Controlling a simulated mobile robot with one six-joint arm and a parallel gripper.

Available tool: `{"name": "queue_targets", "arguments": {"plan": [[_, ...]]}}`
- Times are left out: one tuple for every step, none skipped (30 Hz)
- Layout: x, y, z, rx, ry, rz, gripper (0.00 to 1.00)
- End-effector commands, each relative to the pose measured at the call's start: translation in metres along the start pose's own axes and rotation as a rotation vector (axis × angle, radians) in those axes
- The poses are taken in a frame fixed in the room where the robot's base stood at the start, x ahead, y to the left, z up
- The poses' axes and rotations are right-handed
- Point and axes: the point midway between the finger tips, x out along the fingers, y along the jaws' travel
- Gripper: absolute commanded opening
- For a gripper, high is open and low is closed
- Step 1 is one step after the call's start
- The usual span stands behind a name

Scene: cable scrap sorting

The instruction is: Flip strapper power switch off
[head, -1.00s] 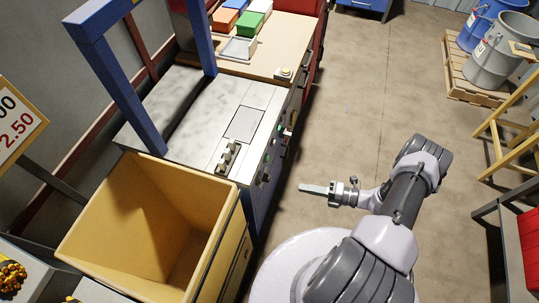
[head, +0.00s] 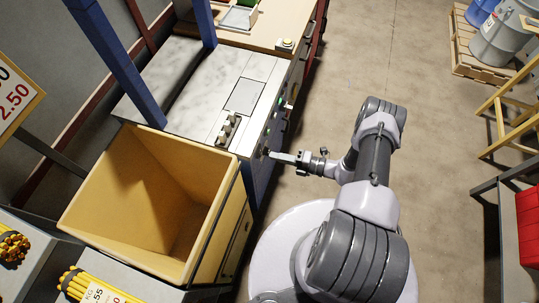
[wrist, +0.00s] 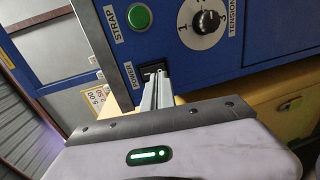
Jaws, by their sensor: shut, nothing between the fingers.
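The strapper (head: 205,85) is a blue machine with a grey top, left of my arm in the head view. In the wrist view its blue front panel (wrist: 250,45) carries a black power switch (wrist: 152,68) beside a POWER label. My gripper (head: 272,154) is shut and empty, its fingertips at the panel's lower end. In the wrist view my fingertips (wrist: 156,78) overlap the lower part of the switch. I cannot tell whether they touch it or which way the switch is tipped.
A green STRAP button (wrist: 139,17) and a black TENSION knob (wrist: 207,21) sit near the switch. An open yellow bin (head: 150,205) stands beside the strapper. Yellow cable bundles (head: 85,285) lie at lower left.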

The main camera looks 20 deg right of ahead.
Motion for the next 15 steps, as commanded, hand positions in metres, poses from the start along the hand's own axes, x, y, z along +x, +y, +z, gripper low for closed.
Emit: {"name": "queue_targets", "arguments": {"plan": [[0.009, -0.001, -0.001, -0.001, 0.003, 0.0, 0.0], [0.013, -0.001, -0.001, -0.001, 0.003, 0.0, 0.0], [0.018, -0.001, -0.001, -0.001, 0.003, 0.0, 0.0], [0.021, -0.001, -0.001, 0.0, 0.002, 0.0, 0.0], [0.024, -0.001, 0.0, 0.0, 0.002, 0.0, 0.0], [0.027, 0.0, 0.0, 0.0, 0.001, 0.0, 0.0], [0.029, 0.0, 0.0, 0.0, 0.001, 0.0, 0.0], [0.03, 0.0, 0.0, 0.0, 0.0, 0.0, 0.0], [0.031, 0.0, 0.0, 0.0, 0.0, 0.0, 0.0], [0.031, 0.0, 0.0, 0.0, 0.0, 0.0, 0.0], [0.031, 0.0, 0.0, 0.0, -0.001, 0.0, 0.0], [0.031, 0.0, 0.0, 0.0, -0.001, 0.0, 0.0], [0.031, 0.0, 0.0, 0.0, -0.001, 0.0, 0.0], [0.031, 0.0, 0.0, 0.0, -0.001, 0.0, 0.0], [0.031, 0.0, 0.0, 0.0, -0.001, 0.0, 0.0]]}}
